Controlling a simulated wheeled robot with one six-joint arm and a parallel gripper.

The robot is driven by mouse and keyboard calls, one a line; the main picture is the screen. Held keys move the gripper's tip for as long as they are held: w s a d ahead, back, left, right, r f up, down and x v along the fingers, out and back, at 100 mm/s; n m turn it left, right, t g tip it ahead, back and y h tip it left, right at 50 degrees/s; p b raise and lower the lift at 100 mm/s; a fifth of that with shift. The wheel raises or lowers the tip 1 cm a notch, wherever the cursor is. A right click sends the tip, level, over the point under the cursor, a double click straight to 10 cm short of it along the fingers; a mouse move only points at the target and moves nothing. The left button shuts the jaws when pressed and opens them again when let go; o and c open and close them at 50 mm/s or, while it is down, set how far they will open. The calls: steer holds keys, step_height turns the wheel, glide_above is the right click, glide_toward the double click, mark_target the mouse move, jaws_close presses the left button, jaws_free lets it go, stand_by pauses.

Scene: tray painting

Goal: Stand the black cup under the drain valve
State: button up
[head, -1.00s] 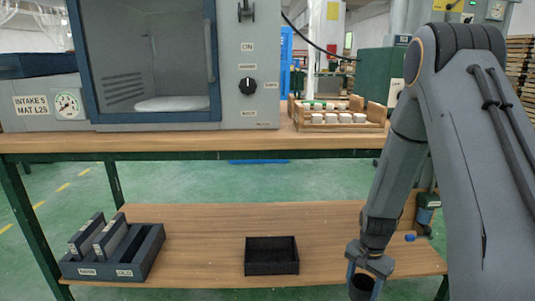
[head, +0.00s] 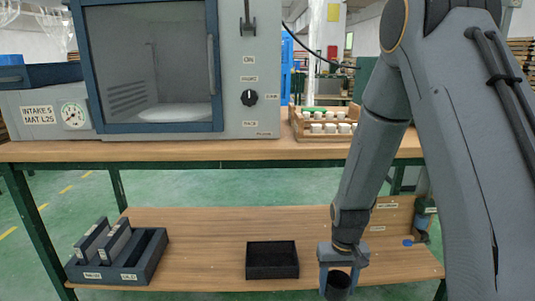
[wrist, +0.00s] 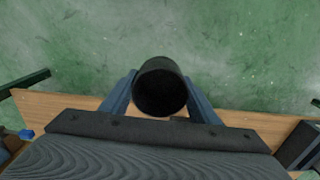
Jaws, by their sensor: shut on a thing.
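The black cup (head: 338,287) is held between the fingers of my gripper (head: 338,278), in front of the lower shelf's front edge. In the wrist view the cup (wrist: 160,88) sits between both fingers, with its dark open mouth showing and green floor beyond. At the right end of the lower shelf is a small grey and blue fitting (head: 423,217), partly hidden by my arm. A small blue piece (head: 408,243) lies beside it and also shows at the left of the wrist view (wrist: 26,134). I cannot tell which part is the drain valve.
A black open tray (head: 272,275) stands mid-shelf, left of my gripper. A dark slotted rack (head: 150,262) with grey blocks is at the shelf's left. Above are a cabinet (head: 250,62) and a wooden rack of white-topped jars (head: 300,125). Bare shelf (head: 200,225) lies behind the trays.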

steer(key=s+r+p, duration=0.4)
steer(key=r+p, duration=0.8)
steer(key=p, duration=0.1)
steer(key=s+r+p, duration=0.5)
steer(key=r+p, duration=0.7)
steer(key=p, duration=0.2)
steer(key=shift+s, duration=0.15)
